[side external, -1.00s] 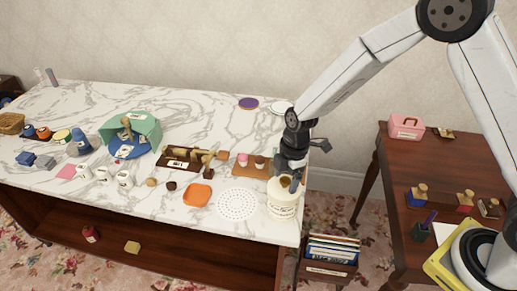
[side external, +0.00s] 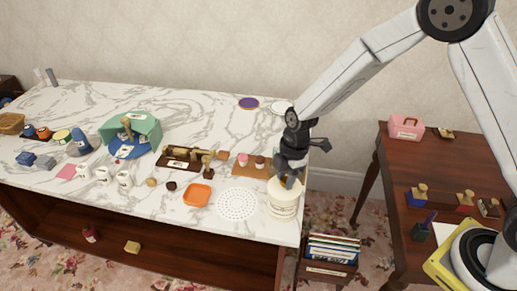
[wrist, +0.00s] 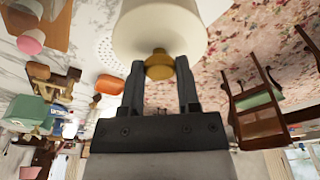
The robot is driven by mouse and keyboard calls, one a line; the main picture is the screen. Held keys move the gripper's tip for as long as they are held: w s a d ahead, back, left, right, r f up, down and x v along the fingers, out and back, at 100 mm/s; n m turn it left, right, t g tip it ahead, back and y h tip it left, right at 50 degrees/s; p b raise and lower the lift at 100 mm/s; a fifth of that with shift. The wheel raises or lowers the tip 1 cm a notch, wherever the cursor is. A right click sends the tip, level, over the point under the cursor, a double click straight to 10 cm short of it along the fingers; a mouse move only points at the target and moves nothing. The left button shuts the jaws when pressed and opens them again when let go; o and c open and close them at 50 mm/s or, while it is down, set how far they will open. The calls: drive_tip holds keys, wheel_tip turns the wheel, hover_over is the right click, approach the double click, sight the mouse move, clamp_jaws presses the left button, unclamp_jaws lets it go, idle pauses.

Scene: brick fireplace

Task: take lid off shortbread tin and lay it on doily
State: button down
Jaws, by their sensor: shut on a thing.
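The cream shortbread tin (side external: 283,204) stands upright near the right front corner of the marble top. Its lid (side external: 274,184) sits on it, with no gap that I can see. My gripper (side external: 288,181) is over the tin, shut on the lid's gold knob. The wrist view shows the gold knob (wrist: 160,66) between the two dark fingers, with the pale lid and tin (wrist: 160,30) beyond. The fingers hide most of the knob in the side view. The round white lacy doily (side external: 237,204) lies flat and bare just left of the tin.
An orange dish (side external: 197,195) lies left of the doily. A wooden board (side external: 252,167) with small items is behind it. The counter's front edge runs close to the tin and doily. A file box (side external: 330,255) stands below, right of the counter.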

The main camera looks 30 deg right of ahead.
drive_tip(key=shift+r, duration=0.1)
drive_tip(key=shift+r, duration=0.85)
drive_tip(key=s+d+r, duration=0.3)
drive_tip(key=s+r, duration=0.8)
drive_tip(key=s, duration=0.2)
drive_tip(key=shift+s, duration=0.35)
drive_tip(key=shift+a, duration=0.1)
